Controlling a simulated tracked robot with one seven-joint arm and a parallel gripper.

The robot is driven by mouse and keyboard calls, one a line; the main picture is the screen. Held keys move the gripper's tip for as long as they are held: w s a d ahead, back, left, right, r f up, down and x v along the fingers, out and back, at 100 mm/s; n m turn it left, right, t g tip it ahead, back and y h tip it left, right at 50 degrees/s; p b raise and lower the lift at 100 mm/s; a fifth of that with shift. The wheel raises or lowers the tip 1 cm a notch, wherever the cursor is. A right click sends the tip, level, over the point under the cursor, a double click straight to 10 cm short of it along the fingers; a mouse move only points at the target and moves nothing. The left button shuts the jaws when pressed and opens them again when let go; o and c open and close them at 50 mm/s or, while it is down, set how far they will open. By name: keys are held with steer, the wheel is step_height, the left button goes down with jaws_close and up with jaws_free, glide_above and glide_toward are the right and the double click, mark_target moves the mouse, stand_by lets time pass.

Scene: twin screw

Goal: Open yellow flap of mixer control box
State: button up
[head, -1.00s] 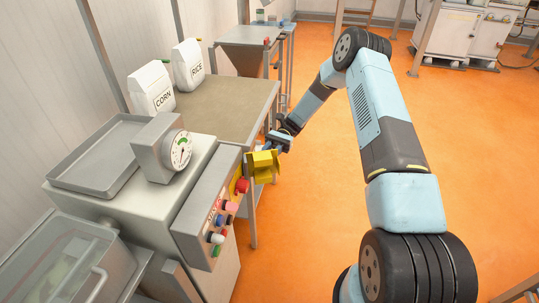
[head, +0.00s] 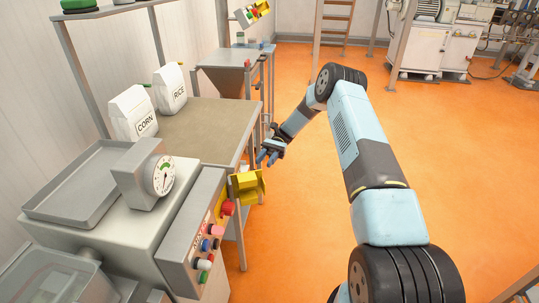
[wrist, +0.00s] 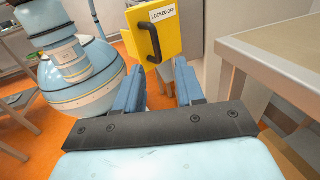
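The grey control box (head: 190,232) is on the mixer's side, with several coloured buttons. The yellow flap (head: 247,187) stands out from the far end of the box, beside a red knob (head: 227,207). In the wrist view the flap (wrist: 176,22) shows a black handle (wrist: 150,42) and a "LOCKED OFF" label. My gripper (head: 266,157) is just beyond and above the flap, apart from it in the head view. In the wrist view its two blue fingers (wrist: 157,78) are spread with nothing held between them. The flap is past the fingertips.
A table (head: 205,130) with corn (head: 132,113) and rice (head: 171,88) bags stands behind the mixer, near my gripper. Its edge also shows at right in the wrist view (wrist: 275,50). A dial gauge (head: 145,178) stands on the mixer. The orange floor to the right is clear.

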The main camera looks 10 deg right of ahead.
steer(key=shift+v, duration=2.35)
steer(key=s+d+r+n+t+h, duration=0.1)
steer(key=s+r+n+t+h, duration=0.35)
steer(key=r, duration=1.05)
steer(key=s+d+r+m+t+h, duration=0.15)
steer(key=s+r+t, duration=0.35)
steer(key=s+r, duration=0.75)
steer(key=s+d+r+n+t+h, duration=0.1)
steer(key=s+d+r+t, duration=0.2)
steer(key=s, duration=0.4)
steer(key=s+d+r+n+t+h, duration=0.1)
steer(key=s+d+r+t, duration=0.1)
steer(key=s, duration=0.6)
steer(key=s+d+r+n+t+h, duration=0.1)
steer(key=s+d+r+t, duration=0.2)
steer(key=s+r+t, duration=0.2)
steer(key=shift+s+d+n+t+h, duration=0.35)
steer(key=shift+s+t, duration=0.2)
steer(key=shift+s, duration=1.15)
steer(key=shift+o, duration=0.4)
steer(key=shift+s, duration=0.1)
